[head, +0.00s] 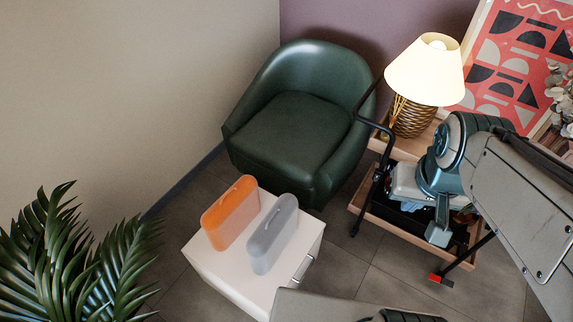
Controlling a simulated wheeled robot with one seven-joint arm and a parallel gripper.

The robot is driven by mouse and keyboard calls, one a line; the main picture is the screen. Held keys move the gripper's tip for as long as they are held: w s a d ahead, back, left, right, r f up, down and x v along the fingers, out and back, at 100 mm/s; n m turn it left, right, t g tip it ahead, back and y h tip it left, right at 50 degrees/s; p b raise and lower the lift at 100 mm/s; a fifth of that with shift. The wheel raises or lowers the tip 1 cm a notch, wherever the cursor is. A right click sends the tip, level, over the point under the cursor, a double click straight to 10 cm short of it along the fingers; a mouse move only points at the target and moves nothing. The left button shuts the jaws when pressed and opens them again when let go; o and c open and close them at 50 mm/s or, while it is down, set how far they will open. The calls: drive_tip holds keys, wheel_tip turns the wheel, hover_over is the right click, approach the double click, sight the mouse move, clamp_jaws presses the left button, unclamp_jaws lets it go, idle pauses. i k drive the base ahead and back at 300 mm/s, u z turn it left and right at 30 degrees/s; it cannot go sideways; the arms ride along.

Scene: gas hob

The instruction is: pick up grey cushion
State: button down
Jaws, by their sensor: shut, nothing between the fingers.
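The grey cushion (273,236) looks like a smooth, upright slab with rounded ends and a small loop on top. It stands on a white cabinet (222,274) in the lower middle of the head view. My gripper (438,234) is at the low end of my arm on the right, over the trolley. It is shut and empty, well to the right of the grey cushion and apart from it. Its fingertips are small and hard to make out.
A similar orange piece (230,213) stands close left of the grey cushion. A green armchair (291,135) is behind the cabinet. A wooden trolley (365,207) with a lit lamp (428,70) is at right. A plant (75,265) is at left. Floor shows between cabinet and trolley.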

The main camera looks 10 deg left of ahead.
sight(264, 247)
drive_tip(key=k, duration=1)
drive_tip(key=z, duration=0.75)
drive_tip(key=i, duration=0.75)
drive_tip(key=u, duration=2.45)
drive_tip(key=i, duration=0.5)
drive_tip(key=z, duration=0.1)
